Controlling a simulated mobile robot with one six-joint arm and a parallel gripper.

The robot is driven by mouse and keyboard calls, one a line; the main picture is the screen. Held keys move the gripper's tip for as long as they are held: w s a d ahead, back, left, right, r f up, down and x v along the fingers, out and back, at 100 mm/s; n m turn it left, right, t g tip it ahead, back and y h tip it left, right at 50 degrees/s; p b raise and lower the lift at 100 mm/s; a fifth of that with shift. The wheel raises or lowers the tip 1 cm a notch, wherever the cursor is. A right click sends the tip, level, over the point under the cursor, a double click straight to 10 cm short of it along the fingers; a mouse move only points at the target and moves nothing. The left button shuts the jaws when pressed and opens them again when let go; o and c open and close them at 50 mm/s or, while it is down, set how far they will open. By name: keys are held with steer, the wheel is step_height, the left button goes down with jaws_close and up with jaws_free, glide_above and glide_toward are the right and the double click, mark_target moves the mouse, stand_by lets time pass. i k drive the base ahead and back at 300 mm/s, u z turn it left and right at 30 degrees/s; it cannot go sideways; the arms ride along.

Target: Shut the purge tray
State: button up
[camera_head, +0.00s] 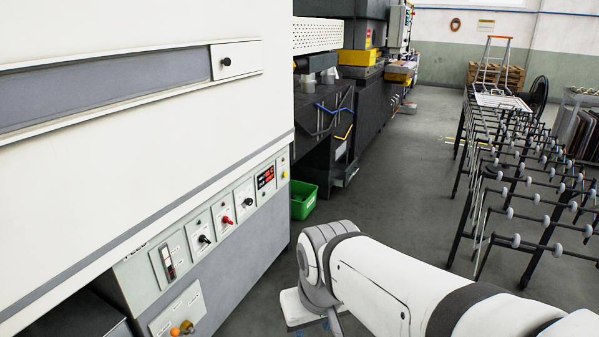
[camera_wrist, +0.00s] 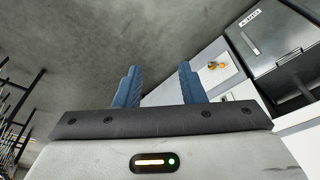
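A dark tray-like box (camera_wrist: 275,45) shows at the right of the wrist view, with a small white label and a short pale strip on it. It is probably the purge tray, but the label is too small to read surely. A dark unit (camera_head: 80,318) at the lower left of the head view may be the same thing, cut off by the frame edge. My gripper (camera_wrist: 160,86) is open and empty, its two blue fingers apart over grey floor, left of the dark box and not touching it. In the head view my gripper is mostly cut off at the bottom.
A white machine (camera_head: 130,130) with a grey control panel (camera_head: 220,222) of knobs fills the left. A green bin (camera_head: 303,199) stands on the floor beyond it. A black rack with rollers (camera_head: 520,190) stands at the right. The grey floor between is clear.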

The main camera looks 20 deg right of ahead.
mark_target(342, 174)
steer(key=z, duration=0.3)
steer(key=i, duration=0.8)
steer(key=z, duration=0.8)
steer(key=i, duration=1.6)
steer(key=z, duration=0.65)
steer(key=i, duration=1.6)
steer(key=u, duration=0.25)
steer(key=i, duration=1.55)
steer(key=u, duration=0.95)
steer(key=i, duration=1.45)
steer(key=u, duration=0.5)
steer(key=k, duration=0.85)
steer(key=u, duration=0.2)
steer(key=i, duration=0.8)
